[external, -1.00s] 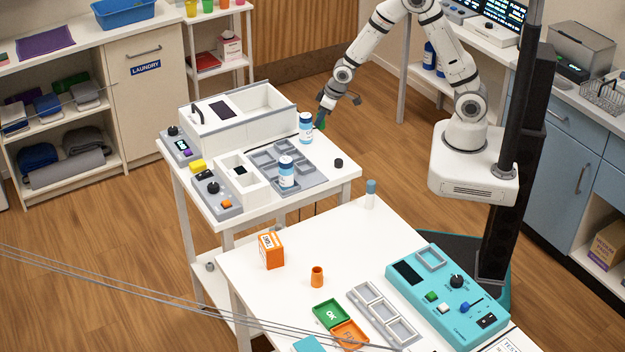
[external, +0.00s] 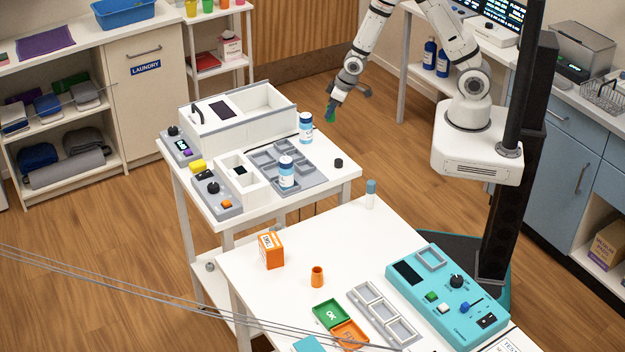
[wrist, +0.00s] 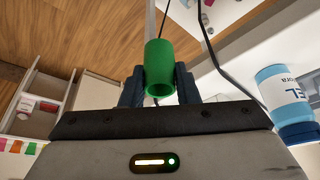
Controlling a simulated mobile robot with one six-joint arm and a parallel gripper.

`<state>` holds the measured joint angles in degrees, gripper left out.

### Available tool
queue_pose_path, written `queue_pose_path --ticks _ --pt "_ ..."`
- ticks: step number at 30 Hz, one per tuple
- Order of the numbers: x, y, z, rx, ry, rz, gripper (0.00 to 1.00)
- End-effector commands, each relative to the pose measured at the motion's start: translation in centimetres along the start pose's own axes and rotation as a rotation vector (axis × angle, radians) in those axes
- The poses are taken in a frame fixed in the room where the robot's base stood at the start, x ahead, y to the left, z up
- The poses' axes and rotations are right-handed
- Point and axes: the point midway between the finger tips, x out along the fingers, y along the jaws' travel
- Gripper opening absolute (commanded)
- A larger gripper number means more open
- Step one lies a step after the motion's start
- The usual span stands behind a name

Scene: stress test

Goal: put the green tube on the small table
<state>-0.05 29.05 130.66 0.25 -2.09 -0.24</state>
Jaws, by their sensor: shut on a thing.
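My gripper (external: 333,107) is shut on the green tube (external: 330,116) and holds it in the air just past the back right edge of the white table (external: 335,172) with the grey tray. In the wrist view the green tube (wrist: 159,68) stands out between the dark fingers (wrist: 158,88), its open end towards the camera. A small white shelf table (external: 203,14) with coloured cups stands at the back left, away from the gripper. Which table is the small one, I cannot tell for sure.
The front table (external: 250,290) holds an orange box (external: 271,251) and a teal device (external: 447,296).

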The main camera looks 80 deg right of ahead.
Motion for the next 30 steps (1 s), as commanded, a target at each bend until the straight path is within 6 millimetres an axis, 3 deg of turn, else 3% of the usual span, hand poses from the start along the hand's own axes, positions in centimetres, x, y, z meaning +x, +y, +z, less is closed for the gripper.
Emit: queue_pose_path --ticks 1,4,11,21,30 --pt "1.3 0.0 1.2 0.000 -0.002 0.000 0.03" --pt "1.8 0.0 2.0 0.000 0.000 0.000 0.03" --pt "0.9 0.0 1.6 0.001 0.005 0.001 0.03" --pt "-7.0 0.0 -1.7 0.001 0.010 0.001 0.03" --pt "-12.5 0.0 -3.9 0.001 0.006 0.001 0.03"
